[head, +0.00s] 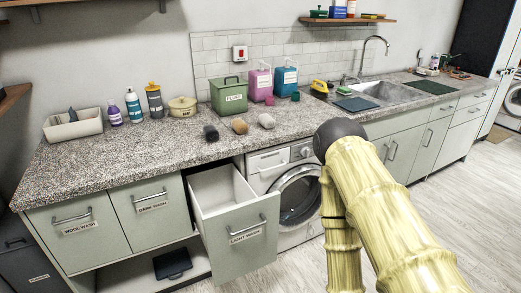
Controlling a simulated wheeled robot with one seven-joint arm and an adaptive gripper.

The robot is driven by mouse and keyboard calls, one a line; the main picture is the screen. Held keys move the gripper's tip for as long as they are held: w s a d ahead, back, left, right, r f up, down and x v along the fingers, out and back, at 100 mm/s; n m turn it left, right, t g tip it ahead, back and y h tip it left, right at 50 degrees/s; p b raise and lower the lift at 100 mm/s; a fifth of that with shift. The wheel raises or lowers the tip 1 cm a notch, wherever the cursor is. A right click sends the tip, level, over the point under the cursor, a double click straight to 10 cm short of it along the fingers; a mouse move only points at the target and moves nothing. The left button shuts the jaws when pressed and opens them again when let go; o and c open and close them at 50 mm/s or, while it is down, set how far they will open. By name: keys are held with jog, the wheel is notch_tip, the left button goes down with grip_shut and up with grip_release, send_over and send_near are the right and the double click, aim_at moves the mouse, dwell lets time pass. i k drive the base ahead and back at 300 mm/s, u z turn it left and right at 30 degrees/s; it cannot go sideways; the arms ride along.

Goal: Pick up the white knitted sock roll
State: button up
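The white knitted sock roll (267,121) lies on the speckled grey countertop (130,165), near its front edge. It is the rightmost of three small rolls in a row. A tan roll (240,126) is just left of it, and a dark roll (211,133) is further left. Nothing touches the white roll that I can see. My arm shows at the right as pale yellow, bamboo-like links with a dark joint, right of the roll and apart from it. My gripper itself is not visible.
A drawer labelled LIGHT WASH (236,239) stands open below the rolls. A washing machine (297,198) is under the counter beside it. A green FLUFF box (229,97), pink container (260,84) and blue container (285,80) stand behind the rolls. The sink (383,92) is to the right.

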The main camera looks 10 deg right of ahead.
aim_at(265, 119)
jog(key=z, duration=0.9)
jog(key=i, duration=1.55)
jog(key=u, duration=1.65)
